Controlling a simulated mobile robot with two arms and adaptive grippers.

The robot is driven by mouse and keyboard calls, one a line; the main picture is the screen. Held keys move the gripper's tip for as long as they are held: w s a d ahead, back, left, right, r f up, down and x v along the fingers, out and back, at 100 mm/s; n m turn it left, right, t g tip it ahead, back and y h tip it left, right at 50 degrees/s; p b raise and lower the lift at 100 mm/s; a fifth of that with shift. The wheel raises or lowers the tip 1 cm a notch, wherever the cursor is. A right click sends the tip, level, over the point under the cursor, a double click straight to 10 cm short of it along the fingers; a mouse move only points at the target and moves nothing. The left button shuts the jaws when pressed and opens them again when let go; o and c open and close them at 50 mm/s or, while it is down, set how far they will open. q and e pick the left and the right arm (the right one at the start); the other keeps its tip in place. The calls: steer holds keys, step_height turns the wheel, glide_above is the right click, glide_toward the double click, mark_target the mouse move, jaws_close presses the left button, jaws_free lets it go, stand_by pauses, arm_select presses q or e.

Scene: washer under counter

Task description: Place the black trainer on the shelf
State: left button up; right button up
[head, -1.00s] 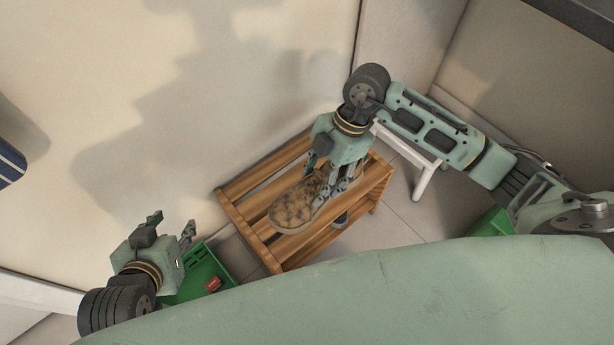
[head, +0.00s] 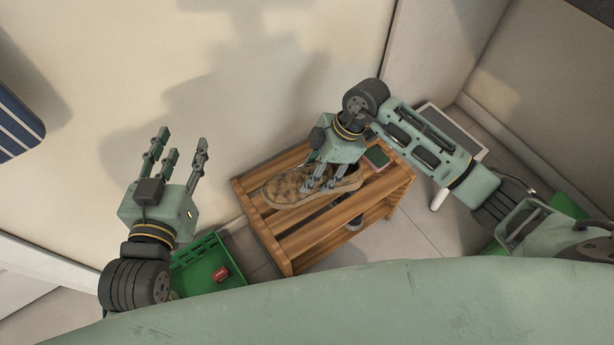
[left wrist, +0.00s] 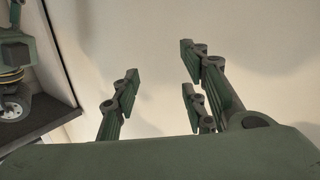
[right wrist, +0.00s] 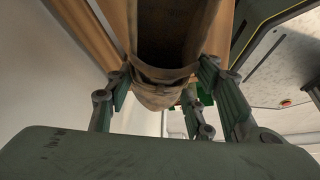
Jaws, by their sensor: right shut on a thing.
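A tan-brown mottled shoe (head: 285,190) lies on or just above the top slats of a wooden slatted rack (head: 290,240); I cannot tell if it touches. My right gripper (head: 320,184) is shut on this shoe near its opening. The right wrist view shows the shoe (right wrist: 160,95) between the right fingers (right wrist: 165,95). My left gripper (head: 182,142) is open and empty, up in front of the wall, left of the rack. A dark object (head: 355,222) shows partly below the top slats; I cannot tell if it is the black trainer.
A small dark green and red item (head: 377,157) lies on the rack's far right end. A green crate (head: 205,262) with a red item (head: 221,272) stands left of the rack. A white-framed object (head: 452,128) stands behind it. The wall is close behind.

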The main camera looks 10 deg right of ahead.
mark_target(307, 176)
steer(key=w+f, duration=0.1)
steer(key=w+a+f+b, duration=0.1)
steer(key=shift+w+a+f, duration=0.1)
steer(key=shift+w+a, duration=0.15)
steer(key=shift+w, duration=0.1)
steer(key=shift+f, duration=0.25)
step_height(307, 176, down, 3)
steer(key=shift+b, duration=0.95)
steer(key=o, duration=1.4)
arm_select(q)
steer(key=s+d+r+t+h, duration=0.1)
steer(key=s+r+t+h, duration=0.2)
steer(key=r+t, duration=0.5)
step_height(307, 176, up, 7)
steer(key=shift+d+f+t, duration=0.1)
steer(key=shift+d+t, duration=0.05)
steer(key=shift+t, duration=0.15)
arm_select(e)
steer(key=shift+o, duration=0.2)
